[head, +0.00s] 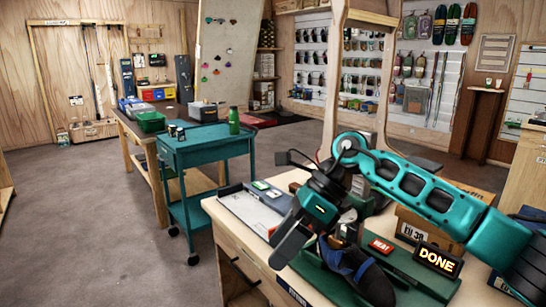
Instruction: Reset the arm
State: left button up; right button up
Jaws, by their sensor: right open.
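My right arm, teal and black, comes in from the right edge. Its right gripper (312,245) hangs over the workbench (232,225), pointing down, with its grey fingers apart. A dark blue and black climbing shoe (362,272) lies on a green base (418,285) just below and beside the fingers. I see nothing held between the fingers, though the gripper partly covers the shoe and I cannot tell whether they touch. A red HEAT sign (381,246) and a lit DONE sign (438,262) stand behind the shoe. My left gripper is not in view.
A grey flat device (250,207) lies on the bench's left part. Cardboard boxes (427,232) stand at its back right. A teal cart (208,142) with a green bottle (234,120) stands beyond the bench. The floor at the left (80,230) is clear.

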jog(key=s+a+m+t+y, duration=0.1)
jog(key=s+a+m+y, duration=0.4)
jog(key=a+m+y, duration=0.55)
jog(key=w+d+f+m+t+h, duration=0.1)
jog(key=d+f+m+t+h, duration=0.45)
jog(key=m+t, duration=0.65)
jog(key=w+d+f+m+t+h, duration=0.1)
jog(key=d+f+m+t+h, duration=0.1)
jog(key=d+f+m+t, duration=0.95)
jog(key=s+d+f+m+g+h, duration=0.4)
jog(key=s+f+m+g, duration=0.1)
jog(key=s+f+m, duration=0.2)
jog(key=s+d+f+m+g+h, duration=0.4)
jog(key=s+d+f+m+g, duration=0.1)
jog(key=s+f+m+g, duration=0.1)
jog(key=s+f+m, duration=0.1)
jog(key=s+m, duration=0.1)
jog(key=m, duration=0.1)
jog(key=shift+s+d+f, duration=0.2)
jog(key=shift+s+d, duration=0.1)
jog(key=shift+s, duration=0.1)
jog(key=shift+c, duration=0.3)
